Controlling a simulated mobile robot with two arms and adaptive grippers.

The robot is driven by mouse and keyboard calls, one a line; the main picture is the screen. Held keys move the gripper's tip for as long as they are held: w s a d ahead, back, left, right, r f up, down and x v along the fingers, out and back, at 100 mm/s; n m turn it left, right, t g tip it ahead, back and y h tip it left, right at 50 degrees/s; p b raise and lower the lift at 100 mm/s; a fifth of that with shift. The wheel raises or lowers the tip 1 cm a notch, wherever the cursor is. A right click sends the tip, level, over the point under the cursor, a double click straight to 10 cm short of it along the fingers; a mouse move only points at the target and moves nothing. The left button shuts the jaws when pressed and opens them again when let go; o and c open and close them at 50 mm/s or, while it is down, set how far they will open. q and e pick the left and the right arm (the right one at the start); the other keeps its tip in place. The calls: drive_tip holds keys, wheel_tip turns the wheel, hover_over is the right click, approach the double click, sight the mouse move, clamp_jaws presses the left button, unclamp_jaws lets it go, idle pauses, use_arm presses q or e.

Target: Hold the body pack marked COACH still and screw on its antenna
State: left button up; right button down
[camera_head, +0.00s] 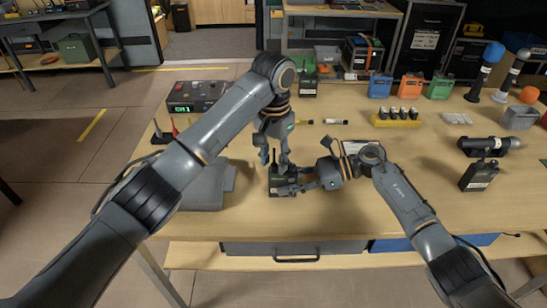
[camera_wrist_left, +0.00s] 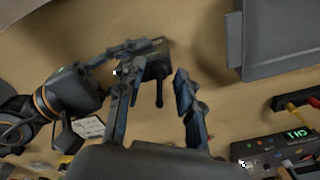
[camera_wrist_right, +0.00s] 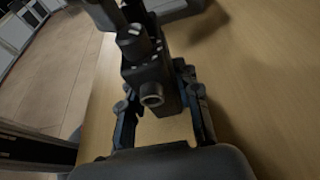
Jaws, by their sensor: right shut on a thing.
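A small black body pack (camera_head: 282,186) stands at the near middle of the workbench. No COACH mark is readable on it. My right gripper (camera_head: 304,184) is shut on the pack from the right; the right wrist view shows the pack (camera_wrist_right: 150,75) between its fingers (camera_wrist_right: 162,112). My left gripper (camera_head: 277,160) points down just above the pack. In the left wrist view its fingers (camera_wrist_left: 152,95) are apart, with a thin black antenna (camera_wrist_left: 159,93) between them and no visible grip. The antenna stands at the pack's top; whether it is threaded on cannot be told.
A grey case (camera_head: 200,188) lies left of the pack, with a receiver showing CH1 (camera_head: 197,95) behind it. Another black pack (camera_head: 478,176) stands at the right. A yellow battery holder (camera_head: 396,121) and coloured packs (camera_head: 411,86) are farther back.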

use_arm(q)
drive_tip(key=shift+n, duration=0.6)
drive_tip(key=n, duration=0.3)
drive_tip(key=shift+n, duration=0.5)
drive_tip(key=n, duration=0.4)
clamp_jaws()
drive_tip(key=shift+m, duration=2)
